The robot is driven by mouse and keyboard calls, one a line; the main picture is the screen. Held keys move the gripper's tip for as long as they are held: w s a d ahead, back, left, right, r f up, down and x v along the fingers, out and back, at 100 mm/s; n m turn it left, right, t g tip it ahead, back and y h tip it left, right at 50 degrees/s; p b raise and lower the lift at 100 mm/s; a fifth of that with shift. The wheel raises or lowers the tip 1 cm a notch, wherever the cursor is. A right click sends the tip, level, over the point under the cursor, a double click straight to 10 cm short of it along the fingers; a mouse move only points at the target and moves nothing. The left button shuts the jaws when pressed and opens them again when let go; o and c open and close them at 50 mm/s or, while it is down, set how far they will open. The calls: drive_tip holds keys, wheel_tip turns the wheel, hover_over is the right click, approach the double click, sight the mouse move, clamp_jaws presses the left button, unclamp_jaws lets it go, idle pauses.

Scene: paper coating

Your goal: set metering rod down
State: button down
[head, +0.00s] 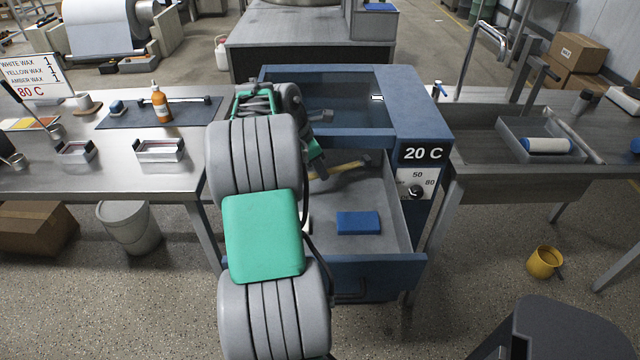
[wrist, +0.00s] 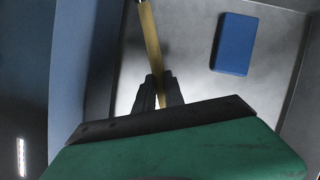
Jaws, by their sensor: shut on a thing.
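A yellow rod-like piece (wrist: 150,40) with a greyish end lies between the two dark fingertips of my gripper (wrist: 160,92) in the wrist view, and the jaws are shut on it. In the head view this yellow piece (head: 342,169) shows inside the open grey drawer (head: 388,236), near its back. I cannot tell if it rests on the drawer floor.
A blue block (head: 358,222) lies in the drawer, apart from the yellow piece. The blue cabinet (head: 420,120) reading 20 C rises behind and to the right. An orange bottle (head: 161,106) stands on the mat. The drawer floor around the block is clear.

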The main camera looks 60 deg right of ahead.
sight(325, 192)
wheel_tip(325, 192, down, 6)
drive_tip(key=shift+r+b, duration=0.25)
drive_tip(key=shift+b, duration=0.1)
drive_tip(key=c, duration=1.4)
unclamp_jaws()
drive_tip(key=shift+f, duration=0.1)
